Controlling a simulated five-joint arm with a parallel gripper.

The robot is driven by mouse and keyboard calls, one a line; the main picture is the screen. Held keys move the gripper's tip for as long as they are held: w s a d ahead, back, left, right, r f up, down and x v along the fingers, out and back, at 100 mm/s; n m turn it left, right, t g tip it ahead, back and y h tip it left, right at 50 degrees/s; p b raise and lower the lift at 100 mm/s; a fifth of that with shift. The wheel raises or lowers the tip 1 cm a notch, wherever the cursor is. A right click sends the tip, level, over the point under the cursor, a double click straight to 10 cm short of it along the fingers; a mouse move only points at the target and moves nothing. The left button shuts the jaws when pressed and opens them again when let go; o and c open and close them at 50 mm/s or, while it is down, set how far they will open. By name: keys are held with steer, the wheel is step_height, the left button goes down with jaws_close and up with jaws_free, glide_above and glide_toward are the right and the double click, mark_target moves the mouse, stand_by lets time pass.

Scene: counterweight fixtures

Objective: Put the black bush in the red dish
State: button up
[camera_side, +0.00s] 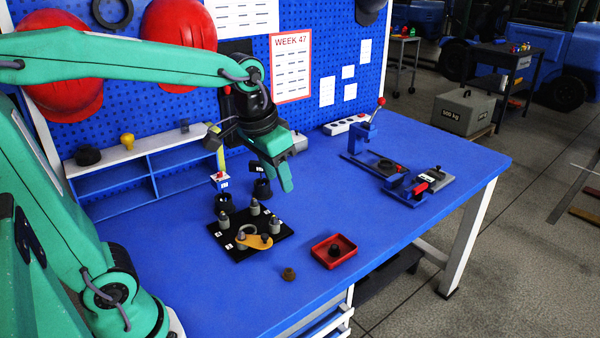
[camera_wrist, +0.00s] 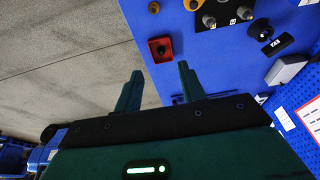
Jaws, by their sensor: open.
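The red dish (camera_side: 318,255) sits on the blue bench, right of a black plate. A small black bush (camera_side: 335,249) is inside the dish. In the wrist view, the red dish (camera_wrist: 152,45) shows beyond my fingertips with the dark bush (camera_wrist: 161,50) in it. My gripper (camera_side: 284,182) is above the bench, up and left of the dish in the side view and apart from it. Its two green fingers (camera_wrist: 160,72) are spread in the wrist view with nothing between them.
A brown bush (camera_side: 289,273) lies left of the dish. Black cups stand behind the plate. A blue clamp fixture (camera_side: 405,190) is at the right; bare bench lies between.

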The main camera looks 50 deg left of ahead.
steer(key=s+f+t, duration=0.1)
steer(key=s+t, duration=0.1)
steer(key=s, duration=0.8)
steer(key=shift+a+f+t, duration=0.2)
steer(key=shift+a+t, duration=0.05)
steer(key=shift+t, duration=0.05)
steer(key=shift+s, duration=0.1)
stand_by(0.7)
